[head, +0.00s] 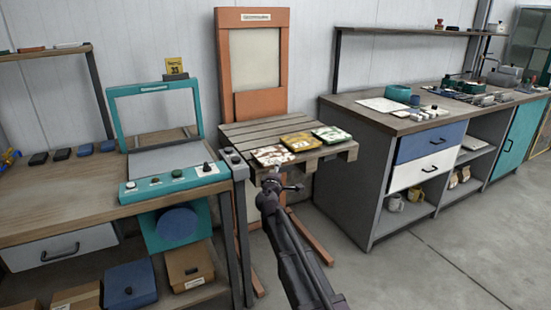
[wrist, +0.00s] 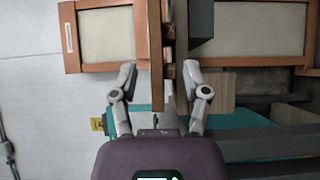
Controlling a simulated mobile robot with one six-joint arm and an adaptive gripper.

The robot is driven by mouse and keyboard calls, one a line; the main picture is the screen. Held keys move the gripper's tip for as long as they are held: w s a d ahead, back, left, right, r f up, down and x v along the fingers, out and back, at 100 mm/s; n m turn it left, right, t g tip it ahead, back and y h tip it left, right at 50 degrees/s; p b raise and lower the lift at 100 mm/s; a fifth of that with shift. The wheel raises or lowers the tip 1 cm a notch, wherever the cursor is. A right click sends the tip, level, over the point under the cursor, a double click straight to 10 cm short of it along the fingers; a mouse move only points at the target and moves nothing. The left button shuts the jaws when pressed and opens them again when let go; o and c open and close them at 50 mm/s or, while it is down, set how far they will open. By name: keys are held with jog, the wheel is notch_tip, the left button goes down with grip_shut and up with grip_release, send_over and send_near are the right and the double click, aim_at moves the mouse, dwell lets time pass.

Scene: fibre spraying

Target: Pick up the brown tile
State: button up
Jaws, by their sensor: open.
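Three patterned tiles lie in a row on a slatted wooden stand in the head view. The middle one, the brown tile (head: 299,142), has a yellow-brown pattern. My gripper (head: 276,176) is in front of the stand, close to its front edge and below the tiles in the picture. In the wrist view my gripper (wrist: 160,72) is open, its two fingers spread with the edges of wooden boards (wrist: 157,50) showing between them. I cannot make out the brown tile in the wrist view. Nothing is held.
A red-and-white tile (head: 272,155) lies left of the brown one, a green-and-white tile (head: 331,134) right of it. The slatted stand (head: 238,130) has bare boards at left. An orange frame (head: 223,60) rises behind. A teal press (head: 170,183) stands left, a grey cabinet (head: 350,170) right.

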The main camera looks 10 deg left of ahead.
aim_at(273, 158)
jog(key=shift+w, duration=0.2)
jog(key=shift+w+r, duration=0.2)
jog(key=shift+w, duration=2.4)
jog(key=shift+d, duration=0.1)
grip_shut()
